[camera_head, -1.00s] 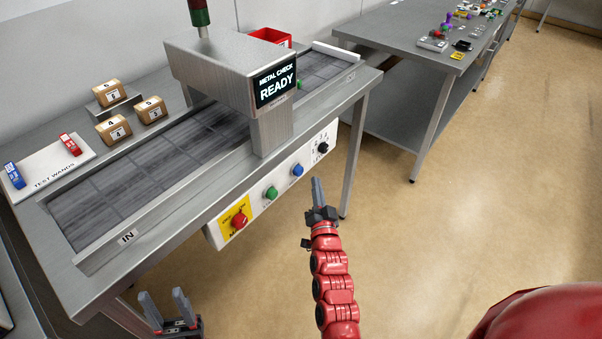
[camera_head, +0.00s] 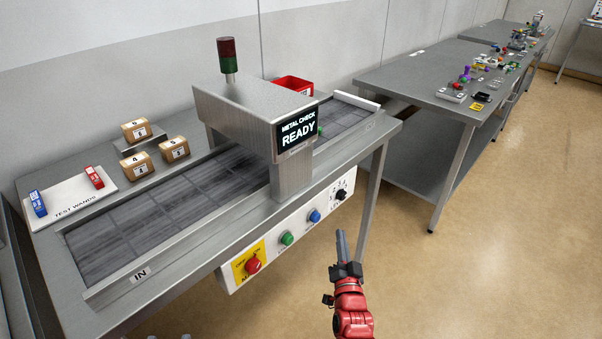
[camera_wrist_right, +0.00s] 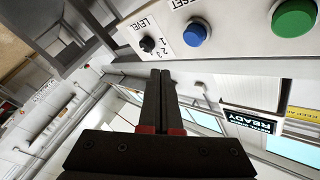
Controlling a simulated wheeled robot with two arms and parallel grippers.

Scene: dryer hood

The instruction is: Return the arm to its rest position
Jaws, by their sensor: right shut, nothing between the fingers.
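My right gripper (camera_head: 341,243) is shut and empty. It points up in the head view, in front of the control panel and apart from it. In the right wrist view its two fingers (camera_wrist_right: 160,95) lie together with nothing between them. The panel carries a red button (camera_head: 253,265), a green button (camera_head: 287,238), a blue button (camera_head: 315,216) and a black level knob (camera_head: 341,195). The level knob (camera_wrist_right: 148,44), blue button (camera_wrist_right: 197,32) and green button (camera_wrist_right: 294,18) also show in the right wrist view. Of my left gripper only the tips (camera_head: 168,337) show at the bottom edge.
The metal-check machine (camera_head: 245,105) stands over the belt, its screen (camera_head: 297,130) reading READY. Several cartons (camera_head: 136,166) and a test wand tray (camera_head: 72,212) lie at the left. A second table (camera_head: 415,80) stands at the right. Open floor (camera_head: 480,260) lies right of my arm.

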